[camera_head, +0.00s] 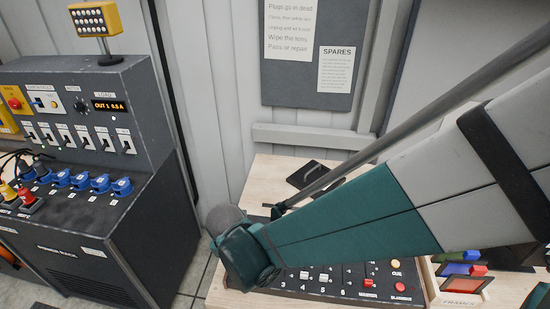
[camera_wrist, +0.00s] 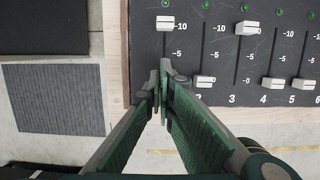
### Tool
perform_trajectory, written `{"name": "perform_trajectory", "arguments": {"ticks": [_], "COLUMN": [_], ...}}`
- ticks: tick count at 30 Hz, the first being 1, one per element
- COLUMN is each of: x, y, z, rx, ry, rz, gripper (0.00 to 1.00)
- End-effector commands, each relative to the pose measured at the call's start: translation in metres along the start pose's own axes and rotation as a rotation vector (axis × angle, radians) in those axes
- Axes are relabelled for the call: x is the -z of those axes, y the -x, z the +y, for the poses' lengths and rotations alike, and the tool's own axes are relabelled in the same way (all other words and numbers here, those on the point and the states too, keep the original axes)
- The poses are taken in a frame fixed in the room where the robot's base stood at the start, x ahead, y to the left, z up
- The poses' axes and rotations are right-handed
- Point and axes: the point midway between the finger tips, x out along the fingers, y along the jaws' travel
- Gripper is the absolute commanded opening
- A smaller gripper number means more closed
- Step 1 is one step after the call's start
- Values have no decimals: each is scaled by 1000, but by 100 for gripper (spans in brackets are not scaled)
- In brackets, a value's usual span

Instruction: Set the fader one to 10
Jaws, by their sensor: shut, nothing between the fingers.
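The dark fader panel (camera_wrist: 223,55) fills the upper right of the wrist view. The leftmost fader's pale cap (camera_wrist: 165,22) stands near the top of its slot, about level with the 10 mark. Its number label is hidden behind my fingers; the label 2 shows to the right. My gripper (camera_wrist: 161,76) is shut and empty. Its tips lie below this cap in the picture, over the lower slot and close to the panel's left edge. I cannot tell whether they touch the panel. In the head view my arm covers the panel's left part (camera_head: 330,284) and my fingers are hidden.
The second fader's cap (camera_wrist: 204,81) is low, just right of my fingertips. The third fader's cap (camera_wrist: 249,27) is high. A wooden border (camera_wrist: 115,50) edges the panel. In the head view a dark power rack (camera_head: 80,245) stands left, across a floor gap.

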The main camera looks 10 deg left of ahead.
Motion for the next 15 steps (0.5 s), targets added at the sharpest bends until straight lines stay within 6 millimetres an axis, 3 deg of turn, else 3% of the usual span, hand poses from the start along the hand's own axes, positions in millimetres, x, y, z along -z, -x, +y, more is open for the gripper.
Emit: {"name": "perform_trajectory", "arguments": {"ticks": [15], "x": [0], "y": [54], "z": [0], "rx": [0], "ry": [0], "rz": [1], "gripper": [0]}}
